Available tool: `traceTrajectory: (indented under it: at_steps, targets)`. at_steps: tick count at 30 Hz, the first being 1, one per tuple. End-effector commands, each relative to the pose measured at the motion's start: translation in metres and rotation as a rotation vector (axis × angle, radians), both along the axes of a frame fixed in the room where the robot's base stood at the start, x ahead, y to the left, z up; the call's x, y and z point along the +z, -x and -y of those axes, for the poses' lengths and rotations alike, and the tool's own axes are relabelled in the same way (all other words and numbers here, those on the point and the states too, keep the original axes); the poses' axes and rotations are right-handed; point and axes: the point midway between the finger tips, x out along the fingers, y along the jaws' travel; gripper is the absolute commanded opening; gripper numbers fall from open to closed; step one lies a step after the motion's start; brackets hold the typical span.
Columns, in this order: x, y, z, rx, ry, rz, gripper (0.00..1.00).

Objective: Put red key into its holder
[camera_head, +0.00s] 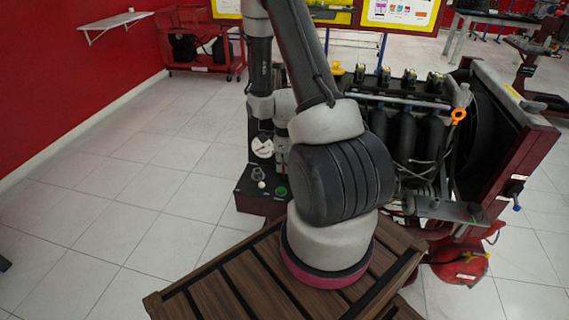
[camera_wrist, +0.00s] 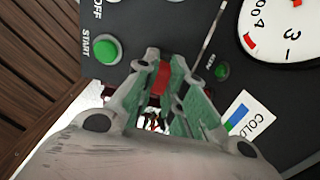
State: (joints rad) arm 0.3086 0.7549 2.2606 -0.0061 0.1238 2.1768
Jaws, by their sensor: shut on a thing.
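In the wrist view, my gripper (camera_wrist: 165,68) is shut on a small red piece, the red key (camera_wrist: 161,79). Green pads press it from both sides near the fingertips. Only its red part shows; its far end is hidden or too small to make out. The fingertips are over a dark control panel (camera_wrist: 142,22), and I cannot tell whether the key touches it. The panel also shows in the head view (camera_head: 246,200), with my wrist above its back part. I cannot make out the key's holder; the fingers may cover it.
A green START button (camera_wrist: 104,49) lies left of the fingertips, and a white gauge (camera_wrist: 282,28) and a small green light (camera_wrist: 222,71) lie right. The engine (camera_head: 408,130) stands right of the panel in the head view. A slatted wooden top (camera_head: 235,280) lies in front.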

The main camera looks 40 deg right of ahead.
Motion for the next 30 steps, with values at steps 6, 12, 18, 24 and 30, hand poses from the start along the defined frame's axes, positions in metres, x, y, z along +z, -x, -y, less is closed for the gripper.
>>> traceTrajectory:
  at_steps: [6, 12, 18, 24, 30]
  targets:
    - [-0.0035, -0.0001, 0.0001, 0.0, 0.0, 0.0, 0.0]
    - [-0.0034, -0.0001, 0.0, 0.0, 0.0, 0.0, 0.23]
    - [-0.0034, -0.0001, 0.0001, 0.0, 0.0, 0.0, 0.37]
    - [-0.0034, 0.0, 0.0, 0.0, 0.0, 0.0, 0.51]
    - [-0.0034, 0.0, 0.0, 0.0, 0.0, 0.0, 0.51]
